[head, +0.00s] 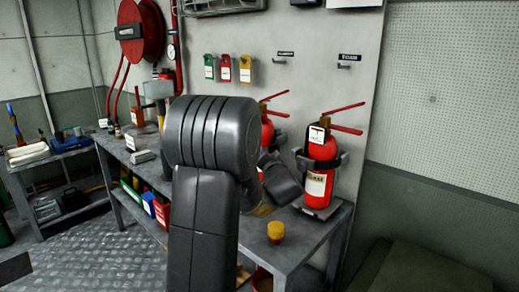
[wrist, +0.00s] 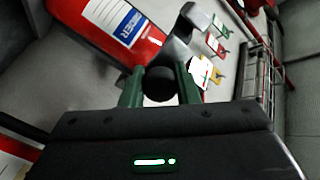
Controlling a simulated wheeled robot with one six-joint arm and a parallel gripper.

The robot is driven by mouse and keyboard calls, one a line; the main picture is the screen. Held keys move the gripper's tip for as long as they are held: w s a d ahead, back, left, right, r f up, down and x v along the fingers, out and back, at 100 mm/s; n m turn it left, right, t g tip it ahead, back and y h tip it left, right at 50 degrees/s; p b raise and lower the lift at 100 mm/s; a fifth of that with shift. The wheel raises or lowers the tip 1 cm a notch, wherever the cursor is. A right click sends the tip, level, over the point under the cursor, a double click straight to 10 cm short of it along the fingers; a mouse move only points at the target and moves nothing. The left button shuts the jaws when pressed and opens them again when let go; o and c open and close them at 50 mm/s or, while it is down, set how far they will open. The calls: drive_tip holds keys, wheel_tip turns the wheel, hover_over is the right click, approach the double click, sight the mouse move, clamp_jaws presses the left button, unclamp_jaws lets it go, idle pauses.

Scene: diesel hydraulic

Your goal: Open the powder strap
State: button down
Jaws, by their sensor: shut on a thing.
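In the head view, a red fire extinguisher (head: 267,132) is mostly hidden behind my arm; the grey strap around it is largely hidden too. In the wrist view, a red extinguisher (wrist: 100,28) with a white and blue label lies close beyond my fingers. A grey metal strap piece (wrist: 177,47) runs beside it, near a round black knob (wrist: 160,87). My gripper (wrist: 160,82) is shut on this knob, with one green finger on each side. The fingertips are hidden in the head view. I cannot tell whether the strap is loose.
A second red extinguisher (head: 319,172) stands in a grey bracket at the bench's right end. A yellow-topped red pot (head: 276,231) sits on the bench (head: 305,232). Green, red and yellow tags (head: 226,67) hang on the wall panel. A red hose reel (head: 140,31) is at left.

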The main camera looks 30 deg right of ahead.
drive_tip(key=shift+s+d+r+n+y+p, duration=0.1)
drive_tip(key=shift+s+d+n+y+p, duration=0.2)
drive_tip(key=shift+p, duration=0.15)
drive_tip(key=c, duration=1.1)
unclamp_jaws()
drive_tip(key=s+a, duration=0.2)
drive_tip(key=s, duration=1.1)
drive_tip(key=shift+s+p, duration=0.3)
